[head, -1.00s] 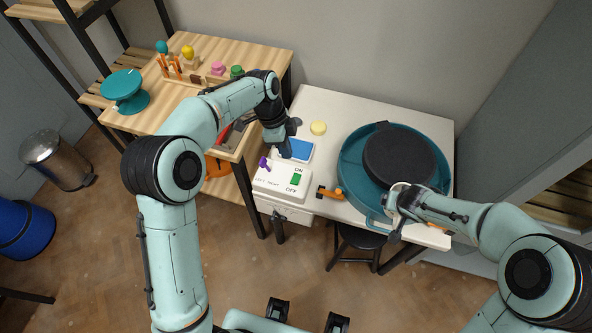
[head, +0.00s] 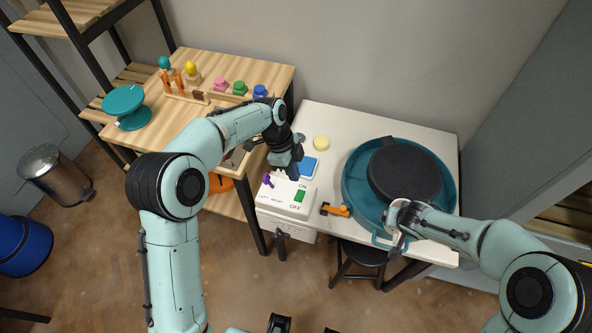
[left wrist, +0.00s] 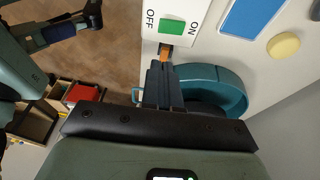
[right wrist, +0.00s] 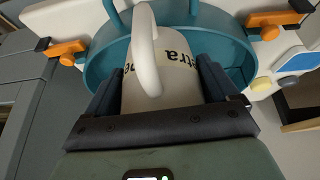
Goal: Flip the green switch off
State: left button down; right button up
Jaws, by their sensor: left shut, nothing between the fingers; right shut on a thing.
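The green switch (head: 300,196) sits on a white control box (head: 283,205) at the front left of the white table, between the words ON and OFF. It also shows in the left wrist view (left wrist: 172,27); I cannot tell which way it is tipped. My left gripper (head: 294,174) is shut and empty, close behind the switch on its ON side and apart from it. In the left wrist view the shut fingers (left wrist: 162,72) point toward the box. My right gripper (right wrist: 158,85) is shut on a white mug (right wrist: 160,68) with dark lettering, at the teal basin.
A purple lever (head: 267,180) stands on the same box, left of the switch. A blue pad (head: 309,168) and a yellow sponge (head: 321,143) lie behind.

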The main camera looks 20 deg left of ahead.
aim_at(301, 201)
pick_arm(q)
jog(key=x, duration=0.6)
jog(key=a+x, duration=0.1)
jog(key=x, duration=0.3)
jog(key=shift+s+f, duration=0.2)
jog(key=shift+f, duration=0.05)
pick_arm(e)
jog(key=shift+f, duration=0.2)
